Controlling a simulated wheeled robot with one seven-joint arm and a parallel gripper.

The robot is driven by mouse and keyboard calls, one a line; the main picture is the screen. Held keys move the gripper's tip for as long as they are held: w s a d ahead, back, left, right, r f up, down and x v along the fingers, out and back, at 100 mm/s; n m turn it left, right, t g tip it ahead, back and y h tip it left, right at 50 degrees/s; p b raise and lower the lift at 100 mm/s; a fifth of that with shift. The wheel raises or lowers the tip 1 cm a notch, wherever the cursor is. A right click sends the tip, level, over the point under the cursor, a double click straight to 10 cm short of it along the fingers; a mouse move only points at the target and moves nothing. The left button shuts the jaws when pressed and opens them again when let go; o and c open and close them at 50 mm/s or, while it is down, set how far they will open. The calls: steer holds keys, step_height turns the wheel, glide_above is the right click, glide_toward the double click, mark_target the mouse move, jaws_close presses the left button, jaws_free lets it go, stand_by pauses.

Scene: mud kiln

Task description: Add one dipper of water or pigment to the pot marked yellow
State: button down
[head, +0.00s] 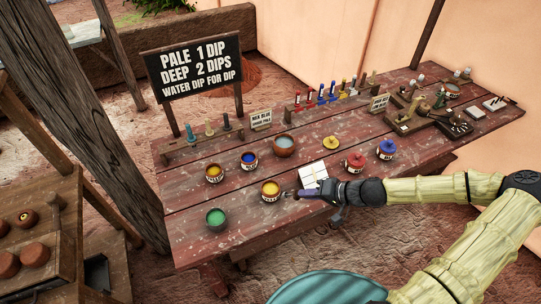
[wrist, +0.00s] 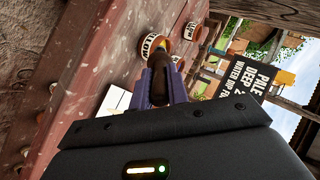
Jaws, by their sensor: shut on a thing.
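A pot with yellow contents (head: 270,191) stands near the table's front edge. In the wrist view the pot ahead of my fingers (wrist: 152,44) has a label of which "LLOW" shows. My gripper (head: 308,193) is just right of this pot, low over the table. Its purple fingers (wrist: 162,85) are shut on a slim brown handle (wrist: 159,62), seemingly a dipper's, that points towards the pot. The handle's far end is hard to make out, so I cannot tell whether it touches the pot or carries liquid. A brown bowl (head: 284,146) with greyish contents stands further back.
Another yellow pot (head: 214,174), a blue pot (head: 249,161) and a green pot (head: 215,217) stand to the left. White tiles (head: 313,171) lie behind my gripper. A sign (head: 194,67) rises at the back.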

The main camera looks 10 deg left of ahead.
steer(key=w+d+f+m+t+h, duration=0.2)
steer(key=w+d+m+t+h, duration=0.5)
steer(key=m, duration=0.7)
steer(key=d+h, duration=0.2)
steer(key=h, duration=0.1)
steer(key=shift+w+d+f+t+h, duration=0.15)
steer(key=shift+w+d+t+h, duration=0.05)
steer(key=shift+w+t+h, duration=0.15)
steer(key=shift+d, duration=0.15)
